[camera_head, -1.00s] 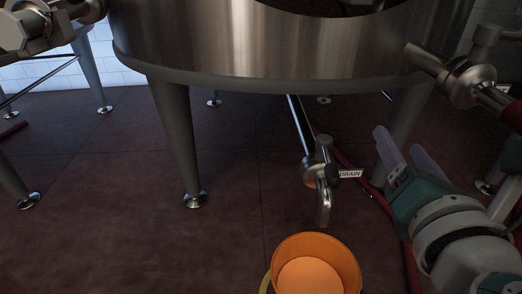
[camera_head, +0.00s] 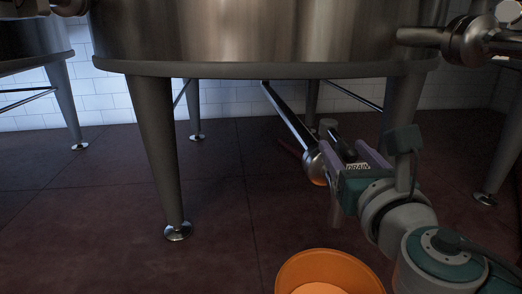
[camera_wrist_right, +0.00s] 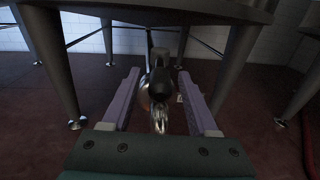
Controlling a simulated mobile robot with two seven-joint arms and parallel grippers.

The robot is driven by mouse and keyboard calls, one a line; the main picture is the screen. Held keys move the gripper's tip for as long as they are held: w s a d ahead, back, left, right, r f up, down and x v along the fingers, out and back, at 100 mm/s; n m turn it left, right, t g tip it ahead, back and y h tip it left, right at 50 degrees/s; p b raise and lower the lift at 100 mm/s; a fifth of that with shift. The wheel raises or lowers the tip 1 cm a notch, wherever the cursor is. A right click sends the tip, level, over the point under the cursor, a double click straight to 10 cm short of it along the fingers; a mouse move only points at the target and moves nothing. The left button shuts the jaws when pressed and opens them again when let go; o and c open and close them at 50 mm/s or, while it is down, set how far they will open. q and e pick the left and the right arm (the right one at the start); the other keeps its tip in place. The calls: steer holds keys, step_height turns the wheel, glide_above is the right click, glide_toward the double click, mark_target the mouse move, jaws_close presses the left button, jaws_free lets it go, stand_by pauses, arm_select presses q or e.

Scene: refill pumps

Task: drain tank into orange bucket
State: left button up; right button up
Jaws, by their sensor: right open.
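The steel tank (camera_head: 260,35) stands on grey legs across the top of the head view. Its drain valve (camera_head: 317,165) sits on a pipe below the tank, with a label reading DRAIN (camera_head: 357,167) beside it. The orange bucket (camera_head: 331,262) stands on the floor below the valve, its lower part cut off by the picture edge. My right gripper (camera_head: 346,150) is open at the valve. In the right wrist view the valve's dark handle (camera_wrist_right: 160,80) lies between the two purple fingers (camera_wrist_right: 162,92), with gaps on both sides. My left gripper is not in view.
A pipe fitting (camera_head: 465,40) projects from the tank at upper right. Tank legs stand at left (camera_head: 157,150) and right (camera_head: 400,110). The dark red floor (camera_head: 80,220) is clear at the left.

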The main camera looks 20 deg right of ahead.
steer(key=shift+x, duration=0.85)
jaws_close()
stand_by(0.8)
